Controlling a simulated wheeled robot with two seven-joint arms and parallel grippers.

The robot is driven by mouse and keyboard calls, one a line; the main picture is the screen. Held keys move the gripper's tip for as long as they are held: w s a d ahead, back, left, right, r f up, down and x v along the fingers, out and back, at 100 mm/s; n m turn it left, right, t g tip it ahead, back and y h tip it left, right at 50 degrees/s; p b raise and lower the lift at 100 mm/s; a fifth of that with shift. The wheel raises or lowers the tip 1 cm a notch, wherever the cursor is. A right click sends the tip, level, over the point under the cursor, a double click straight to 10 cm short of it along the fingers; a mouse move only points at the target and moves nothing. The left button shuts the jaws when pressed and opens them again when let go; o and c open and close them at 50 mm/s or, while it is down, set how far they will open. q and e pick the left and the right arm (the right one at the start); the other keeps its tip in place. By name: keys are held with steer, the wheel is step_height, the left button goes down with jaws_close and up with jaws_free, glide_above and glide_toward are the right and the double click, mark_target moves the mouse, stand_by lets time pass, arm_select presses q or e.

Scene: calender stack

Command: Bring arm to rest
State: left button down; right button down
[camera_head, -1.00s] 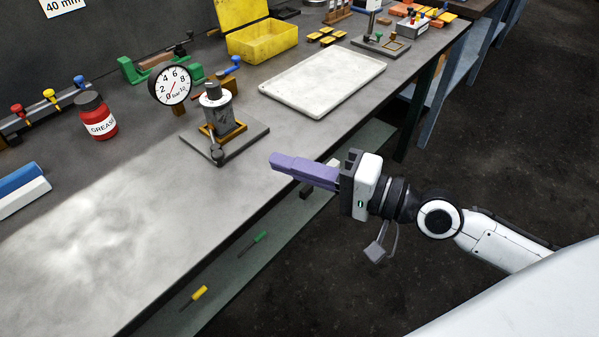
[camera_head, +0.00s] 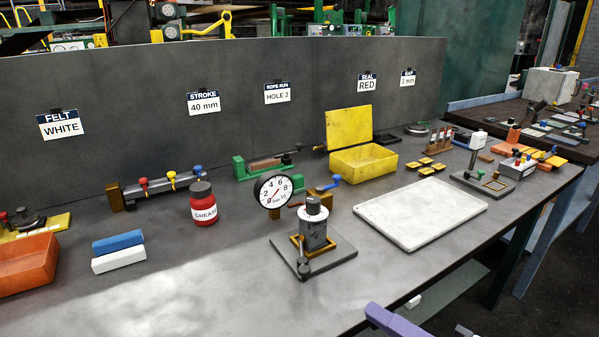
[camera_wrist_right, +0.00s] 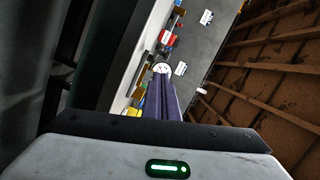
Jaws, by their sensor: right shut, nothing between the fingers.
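My right gripper (camera_head: 392,322) shows only as purple fingers at the bottom edge of the head view, right of centre, just off the bench's front edge. In the right wrist view its two purple fingers (camera_wrist_right: 167,98) lie together, shut and empty. The rest of the right arm is out of the head view. My left gripper is not in view. The nearest bench items to the right gripper are the white tray (camera_head: 420,214) and the press on its plate (camera_head: 313,230), both apart from it.
On the bench (camera_head: 210,285) stand a dial gauge (camera_head: 273,191), a red grease jar (camera_head: 203,205), a yellow box (camera_head: 363,161), an orange bin (camera_head: 27,265) and blue and white bars (camera_head: 118,252). A grey panel (camera_head: 240,140) with labels rises behind.

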steer(key=s+f+n+g+h, duration=0.1)
steer(key=s+f+n+h, duration=0.1)
steer(key=f, duration=0.8)
steer(key=s+f+n+g+h, duration=0.2)
steer(key=s+f, duration=0.4)
steer(key=f, duration=0.4)
steer(key=s+f+n+g+h, duration=0.2)
steer(key=s+f+n+h, duration=0.2)
steer(key=f, duration=0.6)
steer(key=shift+s+a+f+n, duration=0.15)
steer(key=shift+s+a+n, duration=0.15)
steer(key=shift+s+n, duration=0.25)
